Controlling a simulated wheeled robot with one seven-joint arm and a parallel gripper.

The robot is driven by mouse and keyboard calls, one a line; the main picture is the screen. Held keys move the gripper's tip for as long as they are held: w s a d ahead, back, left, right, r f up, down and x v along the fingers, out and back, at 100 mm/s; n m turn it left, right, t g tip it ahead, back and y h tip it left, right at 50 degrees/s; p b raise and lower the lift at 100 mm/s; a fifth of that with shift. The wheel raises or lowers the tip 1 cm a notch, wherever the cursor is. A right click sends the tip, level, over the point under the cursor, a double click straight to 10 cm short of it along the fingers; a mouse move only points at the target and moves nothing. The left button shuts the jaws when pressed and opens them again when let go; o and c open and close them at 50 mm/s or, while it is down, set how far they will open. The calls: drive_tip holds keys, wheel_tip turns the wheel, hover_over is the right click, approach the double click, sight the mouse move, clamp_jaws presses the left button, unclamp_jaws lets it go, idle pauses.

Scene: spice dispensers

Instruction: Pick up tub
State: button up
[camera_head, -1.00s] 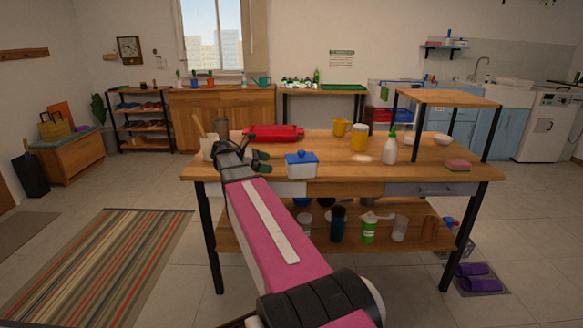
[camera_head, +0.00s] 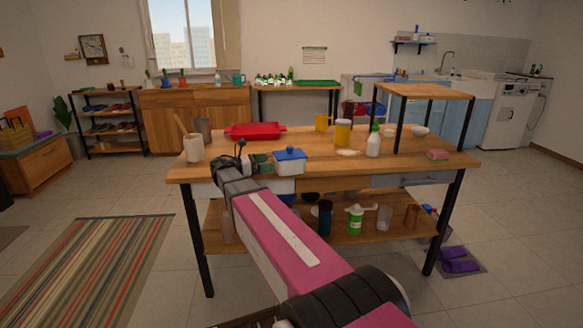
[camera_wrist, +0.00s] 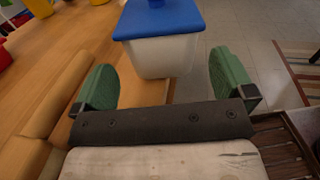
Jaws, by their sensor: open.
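The tub is a white box with a blue lid and a small knob. It stands at the front edge of the wooden table in the head view (camera_head: 289,168). In the wrist view the tub (camera_wrist: 165,55) is ahead of my gripper, at the top middle, between the lines of the two green fingers. My gripper (camera_wrist: 165,83) is open and empty, with its fingers apart on either side of the tub's near end. In the head view my gripper (camera_head: 249,163) is just left of the tub, partly hidden by my arm. Whether a finger touches the tub cannot be told.
The wooden table (camera_head: 340,166) also holds a red tray (camera_head: 255,131), a utensil pot (camera_head: 194,149), yellow containers, a spray bottle (camera_head: 373,142) and a raised shelf (camera_head: 424,91) at right. Cups stand on the lower shelf.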

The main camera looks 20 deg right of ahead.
sight(275, 161)
drive_tip(key=shift+s+d, duration=0.15)
drive_tip(key=shift+d, duration=1.55)
drive_tip(key=shift+s+d, duration=0.1)
drive_tip(key=shift+d, duration=1.55)
drive_tip(key=c, duration=1.4)
